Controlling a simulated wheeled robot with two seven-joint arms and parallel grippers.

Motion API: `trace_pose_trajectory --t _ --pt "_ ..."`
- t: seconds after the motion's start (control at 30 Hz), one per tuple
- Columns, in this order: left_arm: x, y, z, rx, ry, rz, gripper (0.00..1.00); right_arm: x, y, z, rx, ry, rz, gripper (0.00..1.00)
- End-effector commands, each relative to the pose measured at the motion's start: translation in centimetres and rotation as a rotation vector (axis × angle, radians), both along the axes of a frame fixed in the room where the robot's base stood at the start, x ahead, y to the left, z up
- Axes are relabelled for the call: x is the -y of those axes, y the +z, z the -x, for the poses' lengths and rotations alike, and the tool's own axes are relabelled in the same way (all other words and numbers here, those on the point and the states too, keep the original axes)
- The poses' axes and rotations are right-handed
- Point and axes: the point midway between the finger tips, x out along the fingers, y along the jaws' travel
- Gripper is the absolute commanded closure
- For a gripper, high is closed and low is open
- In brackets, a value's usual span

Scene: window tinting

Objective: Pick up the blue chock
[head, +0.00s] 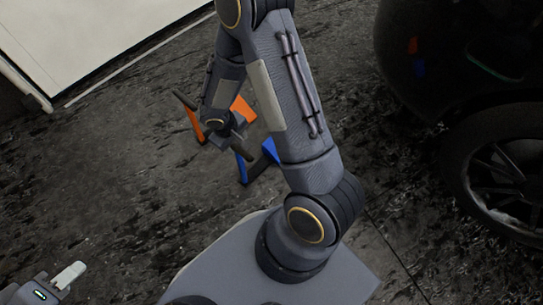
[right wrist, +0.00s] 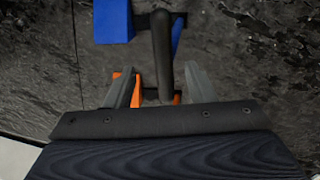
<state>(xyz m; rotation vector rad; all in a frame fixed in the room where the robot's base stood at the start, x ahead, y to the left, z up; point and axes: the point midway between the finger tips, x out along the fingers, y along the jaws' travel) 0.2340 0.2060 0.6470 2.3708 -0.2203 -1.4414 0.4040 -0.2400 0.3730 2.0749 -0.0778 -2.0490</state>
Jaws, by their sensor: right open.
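The blue chock (head: 265,153) stands on the dark ground in the middle of the head view, with a blue wedge, a blue upright and a black bar. It also shows at the top of the right wrist view (right wrist: 114,22). My arm hides part of the blue chock. My left gripper (head: 70,276) is at the lower left, far from the chocks.
An orange chock (head: 243,109) stands just beyond the blue one, close to my right gripper. A dark car with a wheel (head: 500,180) is at the right. A white panel (head: 90,40) is at the upper left. The ground at the left is clear.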

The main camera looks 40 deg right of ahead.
Motion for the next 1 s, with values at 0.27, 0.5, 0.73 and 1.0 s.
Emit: trace_pose_trajectory --t 0.27,0.5,0.73,1.0 --pt "0.0 -2.3 0.0 0.000 0.000 0.000 0.64 0.1 -4.0 -0.3 -0.004 -0.003 0.000 0.51" --pt "0.0 -2.7 0.0 0.000 0.000 0.000 0.64 0.4 -5.1 -0.4 0.000 -0.001 -0.001 0.51" --pt "0.0 -2.6 0.0 0.000 0.000 0.000 0.64 0.4 -5.0 -0.4 -0.001 -0.001 0.000 0.66" --pt "0.0 -2.6 0.0 0.000 0.000 0.000 0.64 0.4 -5.0 -0.4 -0.001 -0.001 0.000 1.00"
